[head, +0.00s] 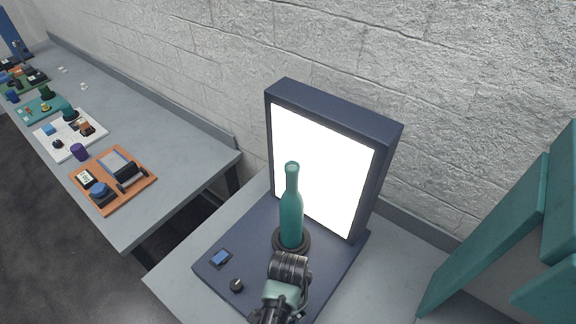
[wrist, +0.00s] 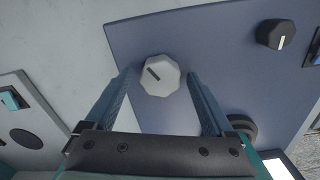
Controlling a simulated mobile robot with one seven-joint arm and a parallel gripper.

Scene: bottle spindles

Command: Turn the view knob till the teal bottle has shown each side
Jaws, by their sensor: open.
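The teal bottle (head: 291,212) stands upright on a dark round spindle (head: 279,243), in front of a lit white panel. My gripper (wrist: 158,78) is open, seen from above in the head view over the near part of the blue base. In the wrist view a pale faceted knob (wrist: 158,76) lies between its fingertips, with a dark mark pointing to the upper left. I cannot tell whether the fingers touch it. My arm hides this knob in the head view. A black knob (head: 236,285) sits left of my gripper and also shows in the wrist view (wrist: 275,34). No label shows which is the view knob.
The framed light panel (head: 386,178) rises behind the bottle. A blue switch (head: 220,258) sits on the base (head: 250,237). Teal panels (head: 500,245) stand at the right. A grey bench (head: 160,200) at left holds several trays of parts.

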